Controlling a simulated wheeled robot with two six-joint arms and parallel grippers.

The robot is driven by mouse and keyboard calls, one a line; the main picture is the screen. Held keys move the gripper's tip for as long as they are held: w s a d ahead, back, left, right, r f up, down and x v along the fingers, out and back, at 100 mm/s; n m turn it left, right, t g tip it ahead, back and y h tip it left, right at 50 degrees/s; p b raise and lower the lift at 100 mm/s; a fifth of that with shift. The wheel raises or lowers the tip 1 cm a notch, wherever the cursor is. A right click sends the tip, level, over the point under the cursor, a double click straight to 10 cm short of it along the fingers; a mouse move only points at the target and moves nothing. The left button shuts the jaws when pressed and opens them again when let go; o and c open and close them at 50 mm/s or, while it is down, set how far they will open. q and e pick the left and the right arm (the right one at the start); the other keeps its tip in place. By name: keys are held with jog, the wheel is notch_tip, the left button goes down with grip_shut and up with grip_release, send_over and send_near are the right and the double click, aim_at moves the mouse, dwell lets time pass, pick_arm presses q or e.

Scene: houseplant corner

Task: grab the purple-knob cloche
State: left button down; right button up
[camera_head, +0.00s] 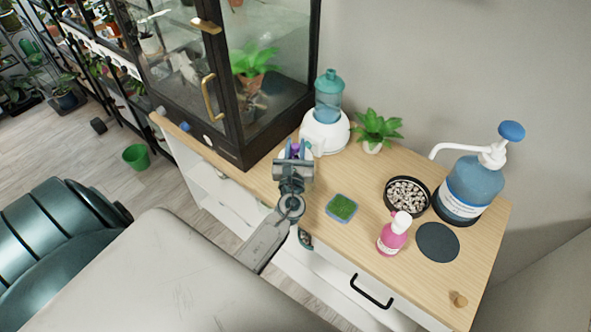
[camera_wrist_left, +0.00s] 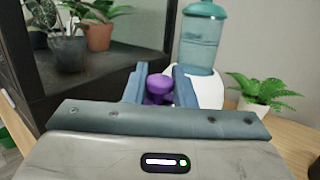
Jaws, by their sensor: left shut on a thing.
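My left gripper (camera_head: 296,150) is over the cabinet top, in front of the white dispenser base. Its two fingers also show in the left wrist view (camera_wrist_left: 158,84). They are shut on a purple knob (camera_wrist_left: 159,85), which sits between the fingertips. In the head view a little purple of the cloche's knob (camera_head: 295,151) shows between the fingers. The cloche's body below the knob is hidden by the gripper, so I cannot tell whether it rests on the wood. My right gripper is not in view.
A glass cabinet (camera_head: 190,70) with a dark frame stands close on the left. The teal-topped dispenser (camera_head: 328,95) is just behind. A small fern (camera_head: 377,128), green sponge-like tray (camera_head: 341,207), pebble dish (camera_head: 407,193), pink bottle (camera_head: 391,238) and pump jug (camera_head: 470,187) stand right.

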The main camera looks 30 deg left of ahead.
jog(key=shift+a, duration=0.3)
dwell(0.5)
pick_arm(q)
jog(key=shift+w+r, duration=0.1)
